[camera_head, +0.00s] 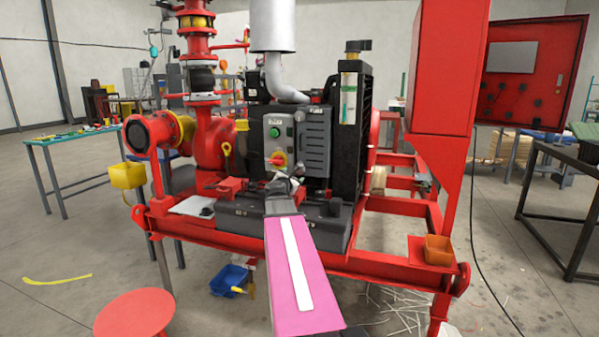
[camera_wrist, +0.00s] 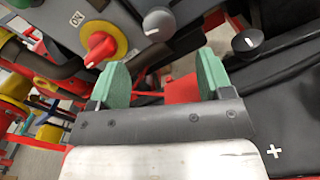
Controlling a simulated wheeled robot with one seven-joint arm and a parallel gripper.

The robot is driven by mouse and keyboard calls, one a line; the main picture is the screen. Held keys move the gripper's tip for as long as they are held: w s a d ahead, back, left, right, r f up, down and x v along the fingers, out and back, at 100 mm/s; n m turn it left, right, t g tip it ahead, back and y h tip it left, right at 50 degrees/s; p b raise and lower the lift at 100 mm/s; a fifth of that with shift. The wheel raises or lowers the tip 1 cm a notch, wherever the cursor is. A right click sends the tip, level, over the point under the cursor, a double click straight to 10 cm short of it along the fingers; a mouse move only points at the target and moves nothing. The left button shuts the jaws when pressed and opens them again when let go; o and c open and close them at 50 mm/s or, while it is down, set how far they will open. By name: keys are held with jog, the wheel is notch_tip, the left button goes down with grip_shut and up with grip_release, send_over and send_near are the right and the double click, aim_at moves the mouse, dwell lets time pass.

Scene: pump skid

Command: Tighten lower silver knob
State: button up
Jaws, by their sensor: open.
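My gripper (camera_wrist: 163,78) is open and empty, its two green finger pads apart. In the wrist view a round silver knob (camera_wrist: 158,22) sits at the lower edge of the grey panel, above and beyond the gap between the pads. A second knob, dark with a pale pointer mark (camera_wrist: 247,42), is to the right, above the black battery-like box. I cannot tell which is the lower silver knob. In the head view my gripper (camera_head: 287,184) is in front of the control panel's (camera_head: 297,140) lower edge, and my arm hides what is behind it.
A red rotary switch on a yellow disc (camera_wrist: 102,45) is close to the left finger. The black box with a white plus sign (camera_wrist: 290,130) lies at right. The red skid frame (camera_head: 400,265) runs around the pump. A yellow cup (camera_head: 127,176) hangs at left.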

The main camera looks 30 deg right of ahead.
jog(key=x, duration=0.9)
jog(key=c, duration=0.9)
